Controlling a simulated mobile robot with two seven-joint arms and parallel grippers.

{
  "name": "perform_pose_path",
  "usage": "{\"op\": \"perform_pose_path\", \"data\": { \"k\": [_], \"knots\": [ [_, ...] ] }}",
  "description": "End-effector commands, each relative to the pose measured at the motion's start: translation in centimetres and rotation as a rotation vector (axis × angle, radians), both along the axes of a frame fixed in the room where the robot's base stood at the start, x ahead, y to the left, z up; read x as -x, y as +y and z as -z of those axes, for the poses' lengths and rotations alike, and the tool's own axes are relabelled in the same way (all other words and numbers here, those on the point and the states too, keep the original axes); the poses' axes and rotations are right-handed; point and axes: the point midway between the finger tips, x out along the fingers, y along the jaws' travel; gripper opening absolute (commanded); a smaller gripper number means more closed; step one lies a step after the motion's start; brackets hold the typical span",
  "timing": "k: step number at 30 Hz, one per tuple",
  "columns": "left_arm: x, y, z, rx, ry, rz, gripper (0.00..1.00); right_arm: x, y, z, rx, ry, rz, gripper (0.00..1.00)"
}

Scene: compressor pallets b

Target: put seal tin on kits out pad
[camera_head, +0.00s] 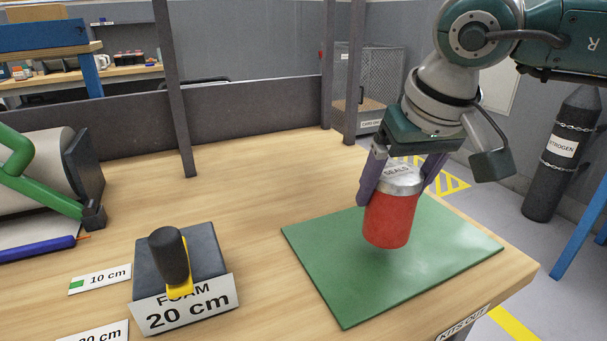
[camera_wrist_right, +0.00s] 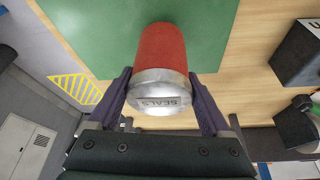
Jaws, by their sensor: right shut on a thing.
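The seal tin (camera_head: 388,215) is a red can with a silver lid marked SEALS. My right gripper (camera_head: 402,190) is shut on the tin near its lid, with a purple finger on each side. The tin is tilted a little and appears to hang just above the green kits out pad (camera_head: 335,285). In the right wrist view the tin (camera_wrist_right: 161,55) sits between the fingers of my right gripper (camera_wrist_right: 160,95), with the green pad (camera_wrist_right: 90,30) behind it. The pad lies at the table's right corner. My left gripper is not in view.
A dark foam block with a 20 cm label (camera_head: 187,304) and a black-handled tool (camera_head: 170,258) stands left of the pad. A green-handled paper roll holder (camera_head: 85,175) is at the far left. The table (camera_head: 255,190) is bare behind the pad. A nitrogen cylinder (camera_head: 560,165) stands beyond the table.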

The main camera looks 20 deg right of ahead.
Motion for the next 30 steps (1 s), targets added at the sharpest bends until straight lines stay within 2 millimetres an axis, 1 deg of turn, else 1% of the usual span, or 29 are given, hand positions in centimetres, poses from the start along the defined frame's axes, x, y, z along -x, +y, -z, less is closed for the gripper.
{"op": "perform_pose_path", "data": {
  "k": [1, 3, 6, 8, 10, 15, 16, 23, 26, 27, 30],
  "knots": [
    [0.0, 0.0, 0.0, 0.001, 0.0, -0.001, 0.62, -0.8, 0.0, -0.1, -0.003, -0.003, 0.003, 0.12],
    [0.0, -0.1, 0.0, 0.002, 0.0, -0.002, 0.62, -1.5, -0.2, -0.1, -0.002, -0.002, 0.002, 0.12],
    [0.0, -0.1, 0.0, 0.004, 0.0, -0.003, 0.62, -2.0, -0.3, 0.0, -0.001, -0.001, 0.002, 0.12],
    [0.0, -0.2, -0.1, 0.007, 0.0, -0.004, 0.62, -2.1, -0.3, 0.2, 0.0, 0.0, 0.001, 0.12],
    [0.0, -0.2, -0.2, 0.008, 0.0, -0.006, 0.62, -2.1, -0.3, 0.8, -0.001, 0.001, 0.001, 0.12],
    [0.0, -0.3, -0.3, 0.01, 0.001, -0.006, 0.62, -2.0, -0.3, 3.2, -0.001, 0.003, 0.003, 0.12],
    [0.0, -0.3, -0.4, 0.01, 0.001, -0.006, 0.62, -2.0, -0.3, 3.5, -0.001, 0.002, 0.003, 0.12],
    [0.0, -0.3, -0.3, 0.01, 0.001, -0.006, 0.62, -2.1, -0.4, 3.5, 0.0, -0.001, 0.002, 0.12],
    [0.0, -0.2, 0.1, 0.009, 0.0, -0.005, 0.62, -2.1, -0.4, 3.9, 0.0, -0.001, 0.002, 0.12],
    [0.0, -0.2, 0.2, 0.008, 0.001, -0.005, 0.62, -2.0, -0.4, 4.0, 0.001, 0.0, 0.003, 0.84],
    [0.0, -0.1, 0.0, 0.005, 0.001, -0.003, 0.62, -2.0, -0.4, 3.8, 0.001, 0.001, 0.003, 0.95]
  ]
}}
